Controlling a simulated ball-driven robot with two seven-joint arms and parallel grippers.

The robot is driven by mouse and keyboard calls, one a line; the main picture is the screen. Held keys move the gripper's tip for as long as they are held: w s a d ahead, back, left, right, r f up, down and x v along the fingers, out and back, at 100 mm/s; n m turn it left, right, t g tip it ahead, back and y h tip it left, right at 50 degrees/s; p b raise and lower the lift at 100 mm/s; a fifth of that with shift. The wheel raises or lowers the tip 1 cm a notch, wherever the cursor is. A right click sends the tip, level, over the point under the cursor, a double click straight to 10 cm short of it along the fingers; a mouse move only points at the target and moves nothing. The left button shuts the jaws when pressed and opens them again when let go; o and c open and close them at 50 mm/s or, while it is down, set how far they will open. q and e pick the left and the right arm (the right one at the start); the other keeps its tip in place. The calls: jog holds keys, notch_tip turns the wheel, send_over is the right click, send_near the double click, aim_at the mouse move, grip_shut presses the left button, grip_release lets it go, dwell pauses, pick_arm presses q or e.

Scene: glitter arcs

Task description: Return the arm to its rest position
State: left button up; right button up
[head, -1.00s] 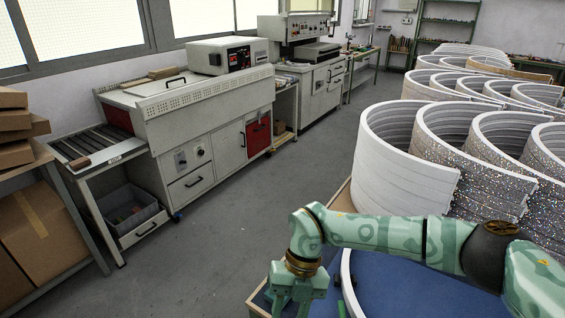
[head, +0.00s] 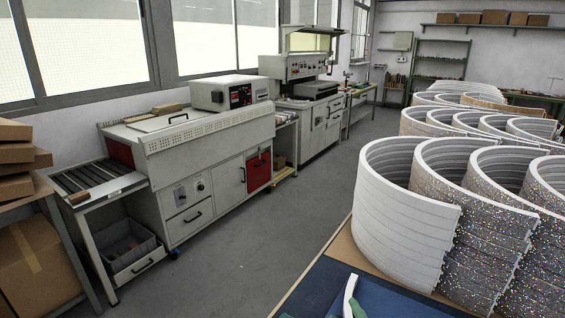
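Neither of my grippers shows in the head view now, and no clear part of either arm can be made out. The nearest arc (head: 398,235) is plain white and ribbed. A thin white curved piece (head: 350,294) shows at the bottom edge on a blue surface (head: 318,288); most of it is cut off by the frame.
A long cream machine (head: 200,135) with a roller table (head: 88,180) stands along the left wall. Cardboard boxes (head: 40,265) are at the far left. A second machine (head: 312,85) and shelves (head: 440,60) stand at the back. The grey floor (head: 255,235) between is clear.

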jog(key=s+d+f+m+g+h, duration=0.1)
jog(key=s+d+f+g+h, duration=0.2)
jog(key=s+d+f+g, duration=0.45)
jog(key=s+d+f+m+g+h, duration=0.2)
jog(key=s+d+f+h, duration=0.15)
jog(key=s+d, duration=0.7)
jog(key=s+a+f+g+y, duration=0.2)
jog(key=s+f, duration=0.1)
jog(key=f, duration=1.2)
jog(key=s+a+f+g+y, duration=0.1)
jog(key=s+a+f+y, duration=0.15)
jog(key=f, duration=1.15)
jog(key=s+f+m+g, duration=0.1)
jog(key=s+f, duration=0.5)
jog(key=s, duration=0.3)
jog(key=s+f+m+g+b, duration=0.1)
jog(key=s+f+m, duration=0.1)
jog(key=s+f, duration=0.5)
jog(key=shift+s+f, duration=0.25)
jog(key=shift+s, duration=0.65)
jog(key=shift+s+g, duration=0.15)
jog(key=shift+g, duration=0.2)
